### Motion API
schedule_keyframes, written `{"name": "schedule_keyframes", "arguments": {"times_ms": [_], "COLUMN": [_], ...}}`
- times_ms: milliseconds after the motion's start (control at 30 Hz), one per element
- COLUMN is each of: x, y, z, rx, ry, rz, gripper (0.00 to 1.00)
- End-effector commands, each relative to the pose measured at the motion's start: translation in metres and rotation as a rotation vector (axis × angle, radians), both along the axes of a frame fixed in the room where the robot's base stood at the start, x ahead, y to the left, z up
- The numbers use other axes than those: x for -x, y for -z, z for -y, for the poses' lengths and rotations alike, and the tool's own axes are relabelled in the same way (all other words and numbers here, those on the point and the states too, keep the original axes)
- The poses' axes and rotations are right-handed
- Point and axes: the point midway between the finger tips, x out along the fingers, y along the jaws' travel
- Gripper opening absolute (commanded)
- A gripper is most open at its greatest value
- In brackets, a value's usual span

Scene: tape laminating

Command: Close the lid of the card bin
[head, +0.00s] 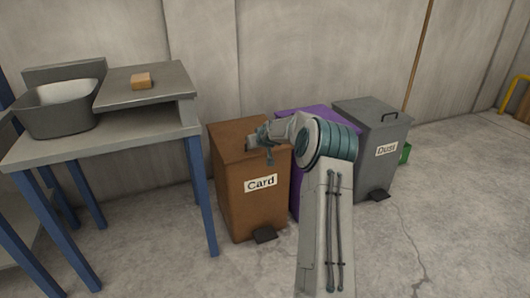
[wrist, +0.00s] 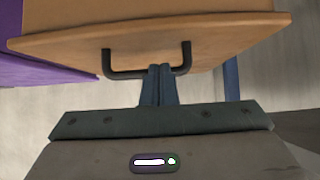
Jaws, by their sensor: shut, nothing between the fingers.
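The brown card bin (head: 258,208) stands beside the table, with a white "Card" label on its front. Its lid (head: 226,134) appears to lie down over the top of the bin; I cannot tell whether it is fully flush. The lid (wrist: 110,42) fills the upper part of the wrist view, with a black bar handle (wrist: 107,64) on it. My gripper (head: 252,142) is over the lid in the head view and covers part of it. In the wrist view my gripper (wrist: 160,68) is shut and empty, its fingertips at the handle; contact is unclear.
A purple bin (head: 300,114) stands right of the card bin, partly hidden by my arm. A grey "Dust" bin (head: 375,150) stands further right. At left is a table (head: 110,146) with blue legs, a grey tub (head: 60,123) and a small orange-brown block (head: 141,81).

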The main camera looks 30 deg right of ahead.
Motion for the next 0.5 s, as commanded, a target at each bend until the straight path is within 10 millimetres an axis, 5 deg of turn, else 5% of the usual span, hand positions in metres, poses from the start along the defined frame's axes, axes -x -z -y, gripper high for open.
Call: {"name": "schedule_keyframes", "arguments": {"times_ms": [133,500], "x": [0.002,0.053], "y": [-0.046,-0.011], "z": [0.0,-0.003], "rx": [0.011,0.009], "ry": [0.003,0.004], "rz": [0.028,0.026], "gripper": [0.0,0.0]}}
